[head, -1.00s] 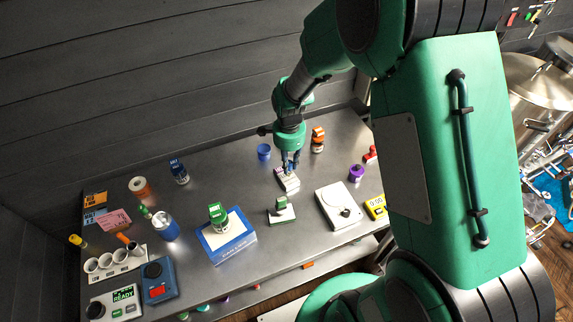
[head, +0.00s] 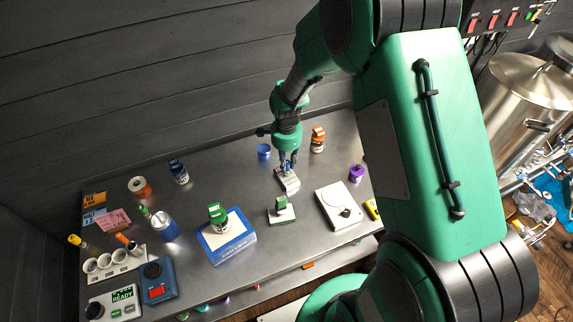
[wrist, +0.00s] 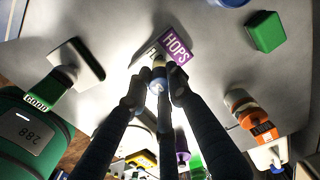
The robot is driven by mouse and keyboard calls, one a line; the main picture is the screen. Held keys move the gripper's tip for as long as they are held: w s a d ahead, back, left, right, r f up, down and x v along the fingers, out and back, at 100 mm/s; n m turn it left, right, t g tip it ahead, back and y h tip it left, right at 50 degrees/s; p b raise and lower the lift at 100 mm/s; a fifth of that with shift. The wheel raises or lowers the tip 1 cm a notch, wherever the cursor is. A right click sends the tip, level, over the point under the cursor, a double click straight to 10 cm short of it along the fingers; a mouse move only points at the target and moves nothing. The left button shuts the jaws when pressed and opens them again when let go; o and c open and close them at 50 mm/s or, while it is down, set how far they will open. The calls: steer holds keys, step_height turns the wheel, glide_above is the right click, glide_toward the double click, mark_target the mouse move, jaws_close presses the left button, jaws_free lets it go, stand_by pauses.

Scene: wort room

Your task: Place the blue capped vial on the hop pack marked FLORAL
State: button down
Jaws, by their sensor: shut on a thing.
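My gripper (head: 287,164) is at the far right part of the steel bench, its fingers pointing down. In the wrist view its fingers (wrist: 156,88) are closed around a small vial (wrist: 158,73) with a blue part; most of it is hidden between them. A pale hop pack (head: 289,183) lies right under the gripper. In the wrist view its purple label reads HOPS (wrist: 178,46); the word FLORAL cannot be read. The vial overlaps the pack in view; I cannot tell whether it touches it.
A blue box (head: 228,247) lies further left. Bare bench lies left of the pack.

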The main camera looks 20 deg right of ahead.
steer(key=shift+f, duration=0.25)
steer(key=shift+f, duration=0.2)
steer(key=c, duration=1.6)
jaws_free()
steer(key=shift+o, duration=0.2)
steer(key=shift+r, duration=0.1)
step_height(320, 180, up, 12)
steer(key=p, duration=0.1)
steer(key=shift+r, duration=0.15)
